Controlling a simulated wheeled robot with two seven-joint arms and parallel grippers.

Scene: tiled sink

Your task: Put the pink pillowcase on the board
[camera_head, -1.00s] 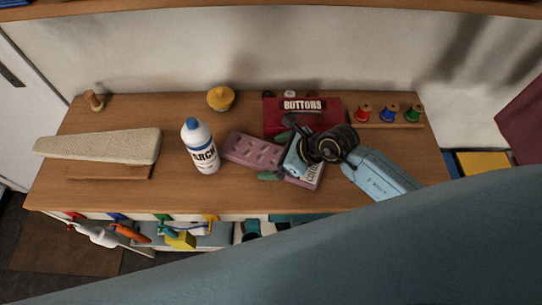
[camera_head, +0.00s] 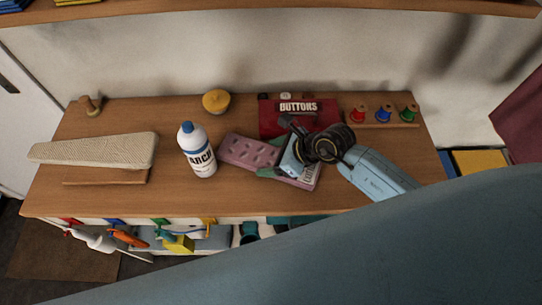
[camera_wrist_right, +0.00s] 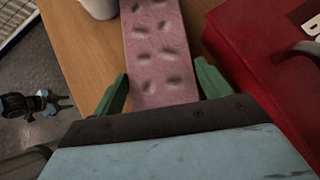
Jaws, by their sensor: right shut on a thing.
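The pink pillowcase (camera_head: 248,151) is a folded, dimpled pink strip lying on the wooden table, right of the starch bottle. My right gripper (camera_head: 275,172) is over its right part, with green fingers on either side. In the right wrist view the pillowcase (camera_wrist_right: 155,50) runs between the green fingers (camera_wrist_right: 160,90), and the gripper is shut on it. Part of it is hidden under my gripper. The board (camera_head: 110,149) is a cream padded ironing board on a wooden base at the table's left.
The white starch bottle (camera_head: 197,150) with a blue cap stands between board and pillowcase. A yellow-lidded pot (camera_head: 216,101) is behind it. The red BUTTONS box (camera_head: 270,118) and thread spools (camera_head: 384,113) are at the back right. A wooden peg (camera_head: 90,104) stands back left.

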